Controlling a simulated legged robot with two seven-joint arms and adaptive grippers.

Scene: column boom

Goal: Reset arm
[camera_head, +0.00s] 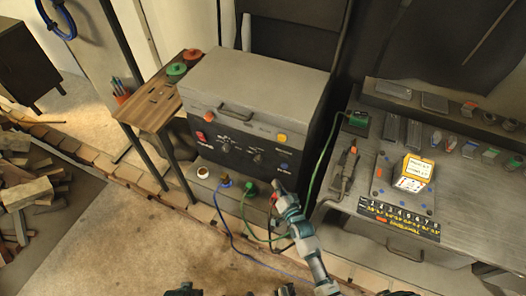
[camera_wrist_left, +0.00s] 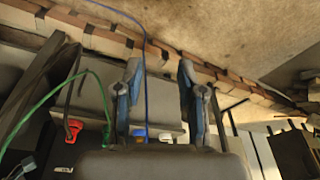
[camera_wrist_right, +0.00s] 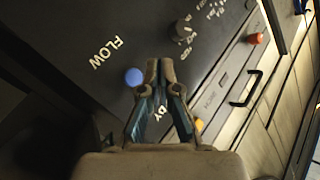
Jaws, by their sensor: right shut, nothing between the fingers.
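My right arm reaches up from the bottom of the head view. My right gripper (camera_head: 278,187) is in front of the lower right of a dark control panel (camera_head: 235,145) on a grey machine. In the right wrist view my right gripper (camera_wrist_right: 161,66) is shut and empty, its tips together just right of a blue button (camera_wrist_right: 134,77) by the word FLOW. Contact with the panel cannot be told. In the left wrist view my left gripper (camera_wrist_left: 160,72) is open with nothing between its fingers.
A grey workbench (camera_head: 455,195) with a yellow meter (camera_head: 414,173) stands at the right. A small wooden table (camera_head: 152,103) is left of the machine. Blue and green cables (camera_head: 243,222) hang near my right arm. Wood scraps lie far left; the floor front left is clear.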

